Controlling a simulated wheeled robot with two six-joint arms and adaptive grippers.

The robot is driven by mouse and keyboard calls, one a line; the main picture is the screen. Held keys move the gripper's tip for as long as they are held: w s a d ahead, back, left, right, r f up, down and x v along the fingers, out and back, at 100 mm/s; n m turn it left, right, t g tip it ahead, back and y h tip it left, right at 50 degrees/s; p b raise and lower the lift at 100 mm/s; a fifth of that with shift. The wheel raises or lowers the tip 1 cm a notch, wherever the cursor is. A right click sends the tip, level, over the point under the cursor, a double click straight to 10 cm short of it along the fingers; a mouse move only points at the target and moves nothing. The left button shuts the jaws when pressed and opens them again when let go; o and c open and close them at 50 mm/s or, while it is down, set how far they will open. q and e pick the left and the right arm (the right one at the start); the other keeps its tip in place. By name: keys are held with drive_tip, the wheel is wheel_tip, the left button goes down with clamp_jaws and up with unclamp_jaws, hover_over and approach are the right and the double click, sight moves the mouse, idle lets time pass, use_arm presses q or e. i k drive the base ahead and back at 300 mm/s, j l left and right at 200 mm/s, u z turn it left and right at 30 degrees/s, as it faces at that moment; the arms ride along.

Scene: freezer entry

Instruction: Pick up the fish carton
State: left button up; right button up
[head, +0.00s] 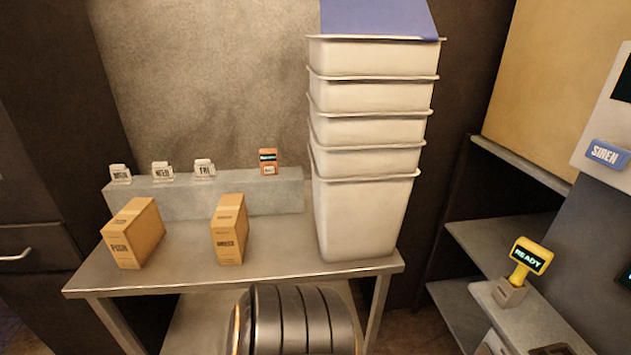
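A brown carton (134,233) stands upright on the left part of the metal table (180,272). Its small front label seems to read FISH. A second, narrower brown carton (230,230) stands to its right, with a gap between them; I cannot read its label surely. Nothing touches either carton from above. Neither of my grippers is in view.
A grey ledge (240,196) behind the cartons carries small day cards (163,172) and an orange display (268,162). A tall stack of white tubs (365,215) stands at the table's right. Further right are shelves (500,240) with a yellow READY display (530,257).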

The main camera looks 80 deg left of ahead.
sight(133, 235)
drive_tip(key=u, duration=3.8)
drive_tip(key=z, duration=0.3)
drive_tip(key=i+j+z, duration=0.1)
drive_tip(key=j+z, duration=0.2)
drive_tip(key=z, duration=0.2)
drive_tip(key=j+z, duration=0.7)
drive_tip(key=z, duration=0.25)
